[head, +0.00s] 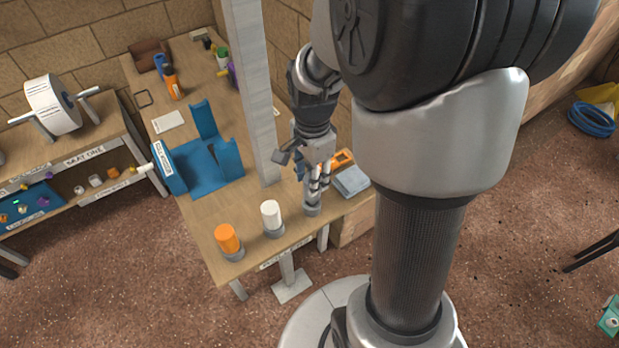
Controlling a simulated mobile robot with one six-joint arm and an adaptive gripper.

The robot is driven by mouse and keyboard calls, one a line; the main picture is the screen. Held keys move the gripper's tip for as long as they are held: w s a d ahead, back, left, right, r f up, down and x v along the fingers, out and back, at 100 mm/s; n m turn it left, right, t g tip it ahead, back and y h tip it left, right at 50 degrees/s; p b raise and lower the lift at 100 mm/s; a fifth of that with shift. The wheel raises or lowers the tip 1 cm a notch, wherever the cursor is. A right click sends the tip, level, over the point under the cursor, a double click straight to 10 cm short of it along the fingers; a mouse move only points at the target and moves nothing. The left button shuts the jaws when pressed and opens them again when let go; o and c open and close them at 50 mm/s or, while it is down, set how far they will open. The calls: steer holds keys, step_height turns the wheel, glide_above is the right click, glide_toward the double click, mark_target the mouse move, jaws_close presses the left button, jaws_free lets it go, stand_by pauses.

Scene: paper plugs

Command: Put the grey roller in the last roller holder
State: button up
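My gripper (317,190) points down over the front right of the wooden table (205,210). A short grey cylinder (312,209) stands directly below its fingertips, in line with two grey holders. I cannot tell how much of this cylinder is the last holder and how much is the grey roller. No separate grey roller shows elsewhere. The fingers are small and dark here, so their opening is unclear. An orange roller (227,238) stands upright in the left holder (233,254). A white roller (270,214) stands upright in the middle holder (274,231).
A grey post (252,90) rises from the table just left of my gripper. A blue stand (205,160) is further left. A grey-blue box (351,181) and an orange tool (342,158) lie close right. Bottles (172,82) stand at the back.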

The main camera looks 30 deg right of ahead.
steer(key=shift+f, duration=0.95)
steer(key=shift+f+b, duration=0.25)
steer(key=shift+b, duration=0.05)
steer(key=o, duration=1.2)
steer(key=shift+o, duration=0.2)
